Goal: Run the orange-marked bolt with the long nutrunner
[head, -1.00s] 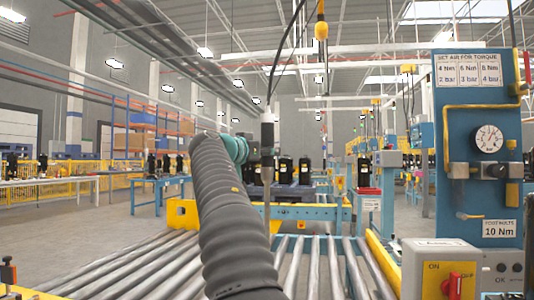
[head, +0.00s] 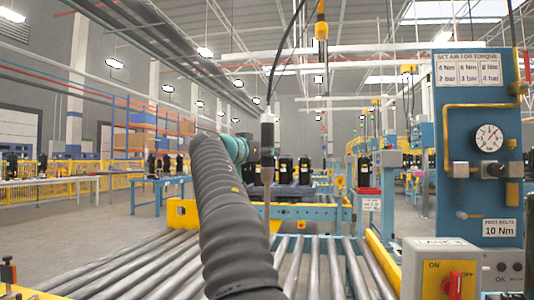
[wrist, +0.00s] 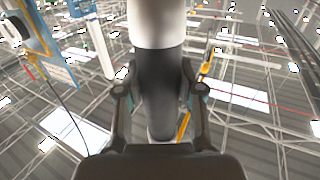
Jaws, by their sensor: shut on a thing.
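The long nutrunner (head: 267,135) hangs upright on a black hose, its thin shaft (head: 267,205) pointing down. In the wrist view its thick white and black body (wrist: 160,75) fills the middle, between the two fingers of my gripper (wrist: 160,98). My gripper is shut on it. In the head view my dark ribbed arm hides most of the gripper and the area behind it. The shaft's lower end is beside my arm, and I cannot tell what it touches. I cannot make out the orange-marked bolt in either view.
A roller conveyor (head: 130,270) spans the foreground. Black compressors (head: 305,170) stand beyond it. At right are a blue panel with a gauge (head: 488,137), a "10 Nm" foot bolts sign (head: 499,228) and a grey box with a red switch (head: 455,286).

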